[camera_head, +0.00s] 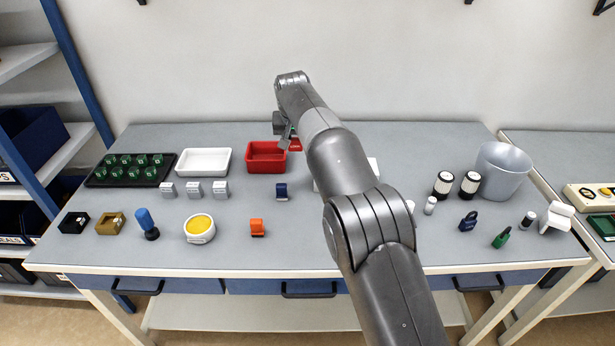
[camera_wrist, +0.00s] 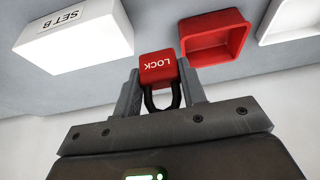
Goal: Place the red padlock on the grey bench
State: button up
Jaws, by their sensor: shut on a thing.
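The red padlock (camera_wrist: 158,68), with white LOCK lettering and a dark shackle, is between the two fingers of my gripper (camera_wrist: 160,92) in the wrist view. The gripper is shut on it. In the head view, a small part of the padlock (camera_head: 295,145) shows below my gripper (camera_head: 287,138), just right of the red tray. The grey bench (camera_head: 330,255) spans the middle of the head view; its top also shows in the wrist view (camera_wrist: 150,20). The padlock is over the back part of the bench; I cannot tell its exact height.
A red tray (camera_head: 266,165) and a white tray (camera_head: 203,174) stand left of the gripper. A white SET B box (camera_wrist: 75,38) is nearby, mostly hidden by my arm in the head view. A blue padlock (camera_head: 468,222) and a grey bucket (camera_head: 503,172) are right. The front middle has free room.

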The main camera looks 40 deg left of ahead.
jog(key=f, duration=1.4)
jog(key=shift+w+d+f, duration=0.15)
jog(key=shift+d+f, duration=0.05)
jog(key=shift+f, duration=0.2)
jog(key=shift+f, duration=0.1)
jog(key=o, duration=0.7)
jog(key=shift+o, duration=0.2)
jog(key=v, duration=1.2)
jog(key=shift+a, duration=0.1)
